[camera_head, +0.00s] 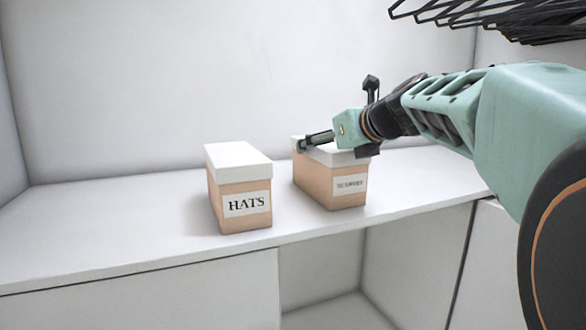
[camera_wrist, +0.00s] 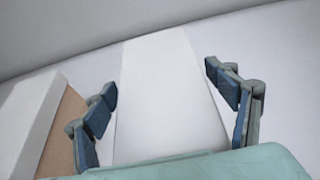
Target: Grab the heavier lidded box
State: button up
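Two tan boxes with white lids stand side by side on a white shelf. The left box (camera_head: 240,205) has a label reading HATS. The right box (camera_head: 320,185) has a smaller label that I cannot read with certainty. My gripper (camera_head: 308,144) is at the right box's lid and hides part of its top. In the wrist view my gripper (camera_wrist: 160,80) is open, with one finger on each side of the right box's white lid (camera_wrist: 165,100). Gaps show between the fingers and the lid. The left box (camera_wrist: 35,115) shows at the left edge, beside the left finger.
The white shelf (camera_head: 110,225) is clear to the left of the boxes and to their right. A white wall (camera_head: 200,80) stands behind. Black wire racks (camera_head: 500,15) hang at the top right. An open compartment (camera_head: 325,270) lies below the shelf's front edge.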

jog(key=c, duration=1.8)
jog(key=shift+o, duration=0.2)
jog(key=shift+w+r, duration=0.1)
jog(key=shift+r, duration=0.1)
jog(key=shift+r, duration=0.1)
